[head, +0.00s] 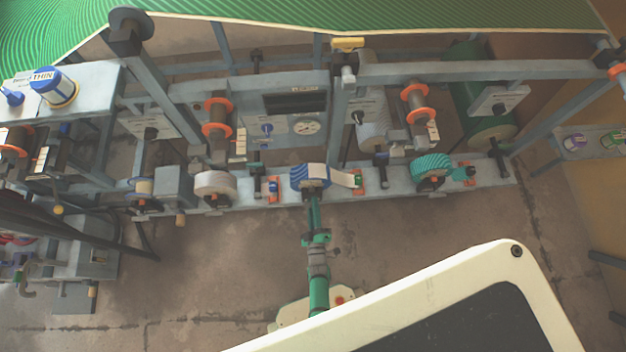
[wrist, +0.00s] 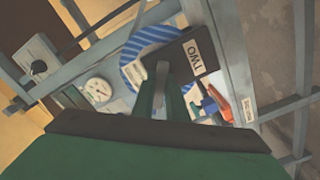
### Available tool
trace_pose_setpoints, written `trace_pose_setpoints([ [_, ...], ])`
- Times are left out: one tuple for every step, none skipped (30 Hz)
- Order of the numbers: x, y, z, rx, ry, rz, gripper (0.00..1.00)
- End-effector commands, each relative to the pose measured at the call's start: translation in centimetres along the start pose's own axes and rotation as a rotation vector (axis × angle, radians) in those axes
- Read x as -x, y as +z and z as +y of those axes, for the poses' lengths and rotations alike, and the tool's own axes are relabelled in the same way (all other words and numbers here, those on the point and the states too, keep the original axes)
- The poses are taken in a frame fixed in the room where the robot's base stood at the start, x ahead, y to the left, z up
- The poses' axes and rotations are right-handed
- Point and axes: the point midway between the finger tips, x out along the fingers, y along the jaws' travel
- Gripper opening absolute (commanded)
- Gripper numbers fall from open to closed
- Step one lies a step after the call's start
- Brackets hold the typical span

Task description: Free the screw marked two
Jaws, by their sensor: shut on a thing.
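The black block marked TWO (wrist: 190,52) shows in the wrist view, in front of a blue-and-white striped roll (wrist: 148,42). A pale grey upright piece (wrist: 161,80), which looks like the screw's grip, stands at the block's lower left. My gripper (wrist: 167,92) is shut on this grey piece, with a green finger on its right side. The screw's shank and its seat are hidden. In the head view my green arm reaches up to the striped roll (head: 309,171), and my gripper (head: 313,192) is at its front. The screw is too small to make out there.
An orange and blue clamp (wrist: 217,98) sits close right of my gripper. In the head view a pale roll (head: 215,184) and a teal roll (head: 432,165) stand along the same grey beam (head: 390,191). Frame posts rise behind.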

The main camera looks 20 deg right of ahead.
Motion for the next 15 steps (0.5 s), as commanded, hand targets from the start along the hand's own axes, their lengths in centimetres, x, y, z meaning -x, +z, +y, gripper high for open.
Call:
trace_pose_setpoints([
  [-0.27,-0.25,-0.04,0.002,-0.002,0.006,0.0],
  [-0.27,-0.26,-0.05,0.002,-0.002,0.006,0.0],
  [-0.27,-0.26,-0.05,0.002,-0.002,0.006,0.0],
  [-0.27,-0.26,-0.05,0.002,-0.002,0.006,0.0],
  [-0.27,-0.26,-0.05,0.002,-0.002,0.006,0.0],
  [-0.27,-0.26,-0.05,0.001,-0.002,0.006,0.0],
  [-0.27,-0.26,-0.05,0.001,-0.002,0.006,0.0],
  [-0.27,-0.26,-0.05,0.001,-0.002,0.006,0.0],
  [-0.27,-0.27,-0.05,0.001,-0.002,0.006,0.15],
  [-0.27,-0.26,-0.04,0.001,-0.001,0.006,0.22],
  [-0.27,-0.25,-0.03,0.001,-0.001,0.006,0.29],
  [-0.24,-0.22,-0.02,0.001,-0.001,0.005,0.31],
  [-0.21,-0.2,-0.02,0.0,-0.001,0.005,0.31],
  [-0.19,-0.18,-0.02,0.0,-0.001,0.004,0.31],
  [-0.16,-0.16,-0.03,0.0,-0.001,0.004,0.31],
])
